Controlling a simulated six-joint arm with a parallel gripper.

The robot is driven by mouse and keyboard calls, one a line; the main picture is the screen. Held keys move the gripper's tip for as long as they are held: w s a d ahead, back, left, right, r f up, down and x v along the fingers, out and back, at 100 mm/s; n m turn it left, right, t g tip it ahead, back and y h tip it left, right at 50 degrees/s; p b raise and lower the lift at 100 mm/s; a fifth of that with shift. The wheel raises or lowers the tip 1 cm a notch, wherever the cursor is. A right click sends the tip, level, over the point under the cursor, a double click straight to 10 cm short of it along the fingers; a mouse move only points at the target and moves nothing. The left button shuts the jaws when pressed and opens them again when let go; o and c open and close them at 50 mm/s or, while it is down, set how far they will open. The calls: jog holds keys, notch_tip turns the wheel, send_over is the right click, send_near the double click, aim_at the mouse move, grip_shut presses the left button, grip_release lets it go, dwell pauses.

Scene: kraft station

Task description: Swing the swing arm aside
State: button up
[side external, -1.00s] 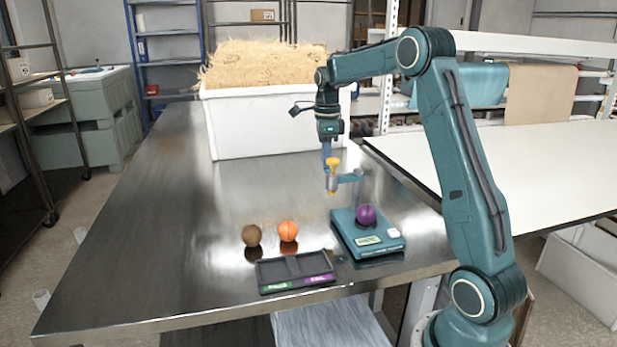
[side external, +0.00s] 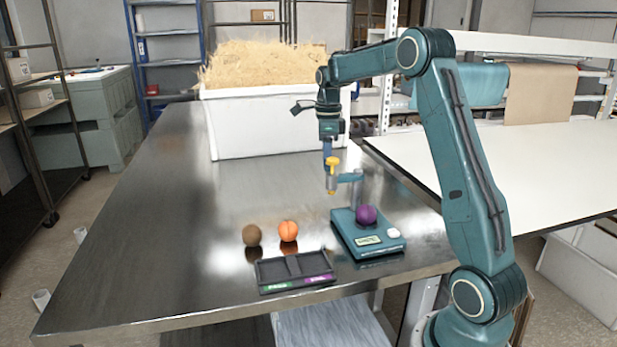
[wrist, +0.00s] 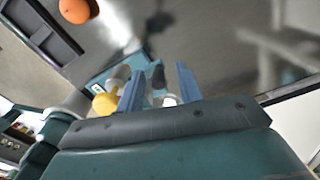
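The swing arm (side external: 349,178) is a grey-blue bar with a yellow knob (side external: 333,161) at its left end, just behind the scale. My gripper (side external: 328,158) points down right at the knob end in the side view, overlapping it. In the wrist view my blue fingers (wrist: 159,72) stand apart. The yellow knob (wrist: 105,103) shows to the left of the left finger, not between the fingers. Dark and grey parts show in the gap, but I cannot tell whether the fingers touch them.
A teal scale (side external: 384,240) bears a purple ball (side external: 366,215). A brown ball (side external: 251,235) and an orange ball (side external: 288,231) lie behind a dark tray (side external: 294,284). A white bin of straw (side external: 268,133) stands at the back. The table's left side is clear.

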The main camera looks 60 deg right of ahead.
notch_tip(320, 180, up, 14)
dwell(0.9)
jog(key=shift+f, duration=0.1)
jog(key=s+a+r+n+t, duration=0.1)
jog(key=s+a+n, duration=0.4)
jog(key=a+n, duration=0.35)
jog(key=s+a+r+n+t, duration=0.15)
jog(key=s+a+n, duration=0.25)
jog(key=a+n, duration=0.45)
jog(key=s+a+f+n+t, duration=0.3)
jog(key=s+a+f+n, duration=0.8)
jog(key=s+n, duration=0.2)
jog(key=shift+s+a+f, duration=0.2)
jog(key=shift+s+a, duration=0.05)
jog(key=shift+s, duration=0.45)
